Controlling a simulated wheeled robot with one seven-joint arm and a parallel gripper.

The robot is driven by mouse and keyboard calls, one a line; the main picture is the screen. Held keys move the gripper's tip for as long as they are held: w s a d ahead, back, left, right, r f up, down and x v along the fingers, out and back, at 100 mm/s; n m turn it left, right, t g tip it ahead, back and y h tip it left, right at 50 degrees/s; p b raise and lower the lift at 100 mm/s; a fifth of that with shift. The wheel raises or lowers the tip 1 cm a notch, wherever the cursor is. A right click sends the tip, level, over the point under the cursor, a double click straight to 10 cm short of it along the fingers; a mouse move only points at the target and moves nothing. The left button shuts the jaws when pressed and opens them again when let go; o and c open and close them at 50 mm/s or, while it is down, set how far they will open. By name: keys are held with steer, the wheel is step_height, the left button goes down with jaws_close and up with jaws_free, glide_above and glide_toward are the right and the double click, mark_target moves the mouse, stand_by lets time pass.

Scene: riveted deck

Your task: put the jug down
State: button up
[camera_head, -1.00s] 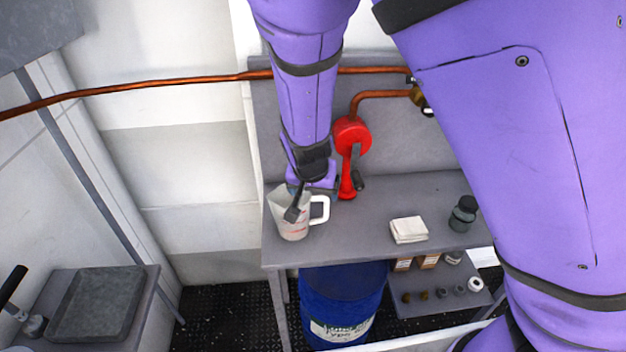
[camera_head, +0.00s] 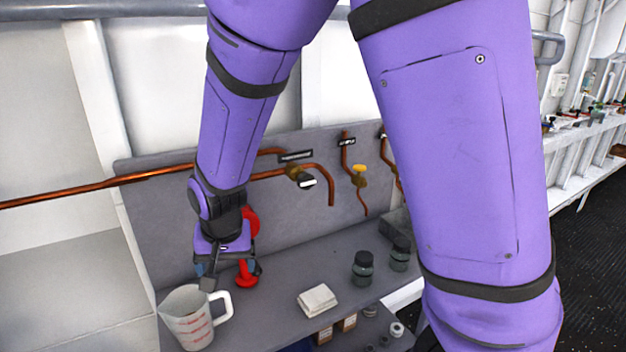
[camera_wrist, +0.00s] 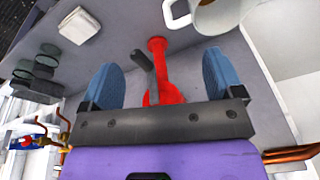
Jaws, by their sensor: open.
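The jug (camera_head: 190,318) is a whitish measuring jug with red markings and a white handle. It stands upright on the grey bench at its left front end. My gripper (camera_head: 208,280) is above and just behind the jug, apart from it as far as I can see. In the wrist view my gripper (camera_wrist: 163,85) has its two blue finger pads wide apart with nothing held between them. The jug (camera_wrist: 215,16) shows at the top edge of that view, outside the fingers, partly cut off.
A red hand pump (camera_head: 247,270) stands on the bench close behind my gripper; it lies beyond the fingers in the wrist view (camera_wrist: 158,50). A folded white cloth (camera_head: 317,300) and dark jars (camera_head: 363,268) are to the right. Copper pipes (camera_head: 120,182) run along the back panel (camera_head: 290,215).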

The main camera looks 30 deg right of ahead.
steer(key=s+d+r+n+y, duration=0.25)
steer(key=s+d+r, duration=0.45)
steer(key=d+r, duration=0.6)
steer(key=s+d+r+t+h, duration=0.1)
steer(key=s+d+r, duration=0.1)
steer(key=s+r, duration=0.2)
steer(key=s+d+r+n+t+h, duration=0.1)
steer(key=s+d+r, duration=0.2)
steer(key=s, duration=0.5)
steer(key=shift+s+r+t, duration=0.3)
steer(key=shift+s+r, duration=0.05)
steer(key=shift+r, duration=0.3)
steer(key=shift+h, duration=0.25)
